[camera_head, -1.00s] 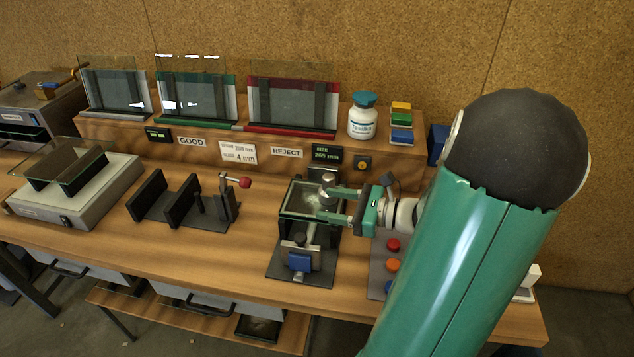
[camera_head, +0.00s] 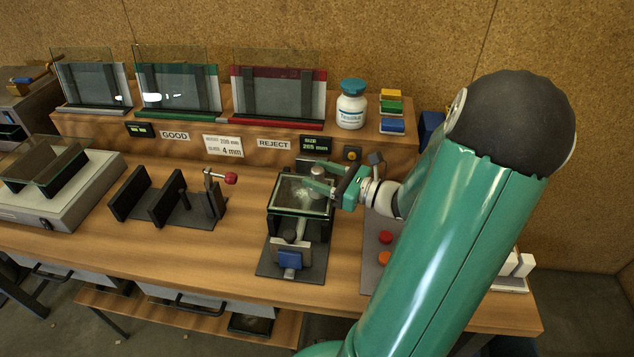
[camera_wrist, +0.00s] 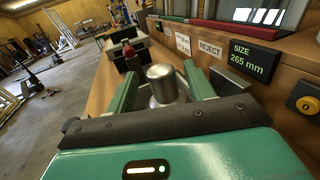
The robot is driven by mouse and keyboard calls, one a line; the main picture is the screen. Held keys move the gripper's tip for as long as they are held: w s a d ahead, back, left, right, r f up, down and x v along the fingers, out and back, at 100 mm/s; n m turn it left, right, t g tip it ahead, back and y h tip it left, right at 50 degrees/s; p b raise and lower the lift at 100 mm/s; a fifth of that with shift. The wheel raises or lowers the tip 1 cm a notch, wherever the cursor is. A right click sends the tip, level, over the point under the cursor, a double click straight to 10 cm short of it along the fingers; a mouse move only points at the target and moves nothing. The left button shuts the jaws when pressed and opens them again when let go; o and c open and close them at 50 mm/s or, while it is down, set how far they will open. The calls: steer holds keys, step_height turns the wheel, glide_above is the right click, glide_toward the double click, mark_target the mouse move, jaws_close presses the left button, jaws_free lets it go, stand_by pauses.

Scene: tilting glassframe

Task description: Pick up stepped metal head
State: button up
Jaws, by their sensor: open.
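The stepped metal head (camera_wrist: 162,82) is a silvery, round, stepped piece standing between my fingers in the wrist view. In the head view the metal head (camera_head: 318,170) shows small at the back of the black fixture with a glass pane (camera_head: 300,195). My gripper (camera_head: 316,178) is open, with one green finger on each side of the head. In the wrist view my gripper (camera_wrist: 160,88) shows a gap between at least the right finger and the head. The head's lower part is partly hidden by the gripper body in the wrist view.
A clamp with a blue block (camera_head: 289,260) stands at the fixture's front. A black stand with a red-knobbed clamp (camera_head: 230,178) is to the left. Behind is a wooden ledge (camera_head: 190,137) with glass racks and a white bottle (camera_head: 351,108). Red and orange buttons (camera_head: 384,247) lie right.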

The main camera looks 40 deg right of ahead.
steer(key=shift+x, duration=1.55)
steer(key=shift+d+f, duration=0.1)
jaws_close()
